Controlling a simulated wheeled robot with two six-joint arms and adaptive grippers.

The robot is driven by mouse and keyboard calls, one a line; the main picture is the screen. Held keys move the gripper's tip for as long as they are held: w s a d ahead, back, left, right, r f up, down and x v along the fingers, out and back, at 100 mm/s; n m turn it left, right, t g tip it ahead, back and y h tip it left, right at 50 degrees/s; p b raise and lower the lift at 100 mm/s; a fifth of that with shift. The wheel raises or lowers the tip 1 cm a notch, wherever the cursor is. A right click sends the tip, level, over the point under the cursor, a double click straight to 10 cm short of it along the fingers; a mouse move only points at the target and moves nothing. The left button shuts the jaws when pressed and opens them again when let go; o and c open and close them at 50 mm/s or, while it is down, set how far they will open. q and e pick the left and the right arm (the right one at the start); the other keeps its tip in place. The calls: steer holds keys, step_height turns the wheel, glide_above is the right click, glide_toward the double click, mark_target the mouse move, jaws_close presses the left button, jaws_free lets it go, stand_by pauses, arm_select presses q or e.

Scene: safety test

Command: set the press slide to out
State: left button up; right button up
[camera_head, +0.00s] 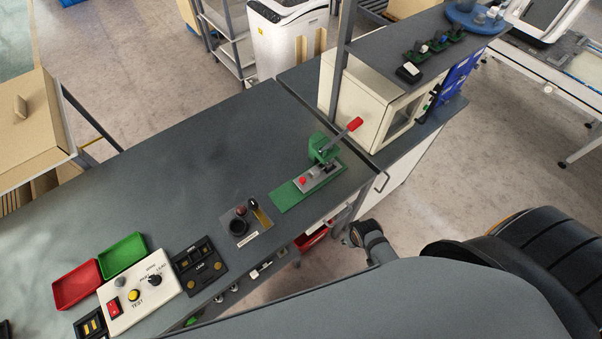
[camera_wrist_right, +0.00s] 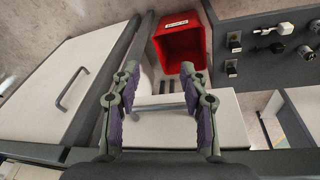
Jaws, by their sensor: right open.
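The green press (camera_head: 322,148) stands near the right end of the grey bench, with a lever ending in a red grip (camera_head: 354,124). Its green base plate (camera_head: 287,196) carries a grey slide part (camera_head: 318,177) with a red piece (camera_head: 303,181) on it. From this height I cannot tell the slide's exact setting. My right gripper (camera_wrist_right: 161,84) shows in the right wrist view, open and empty, with its two fingers apart. The press does not show in that view. My left gripper is not in view.
A black holder (camera_head: 244,222) and a test box (camera_head: 139,294) are left of the press. Red (camera_head: 76,286) and green (camera_head: 122,254) trays lie further left. A cream cabinet (camera_head: 352,95) stands behind right. A red bin (camera_wrist_right: 181,45) and white drawer front (camera_wrist_right: 62,75) are beyond my right fingers.

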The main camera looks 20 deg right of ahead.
steer(key=w+a+r+m+p, duration=0.1)
steer(key=w+r+p, duration=0.25)
steer(key=r, duration=1.35)
arm_select(q)
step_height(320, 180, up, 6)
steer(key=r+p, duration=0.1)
steer(key=p, duration=0.1)
arm_select(e)
step_height(320, 180, up, 6)
steer(key=m+g+y, duration=0.1)
steer(key=m+g, duration=0.1)
steer(key=m, duration=1.9)
glide_above(302, 179)
step_height(302, 179, down, 5)
steer(key=shift+s+d+r+b, duration=0.1)
steer(key=shift+b, duration=0.3)
step_height(302, 179, down, 4)
steer(key=b, duration=0.4)
steer(key=shift+f+b, duration=0.25)
steer(key=shift+b, duration=0.1)
steer(key=shift+f+b, duration=0.35)
steer(key=shift+b, duration=0.15)
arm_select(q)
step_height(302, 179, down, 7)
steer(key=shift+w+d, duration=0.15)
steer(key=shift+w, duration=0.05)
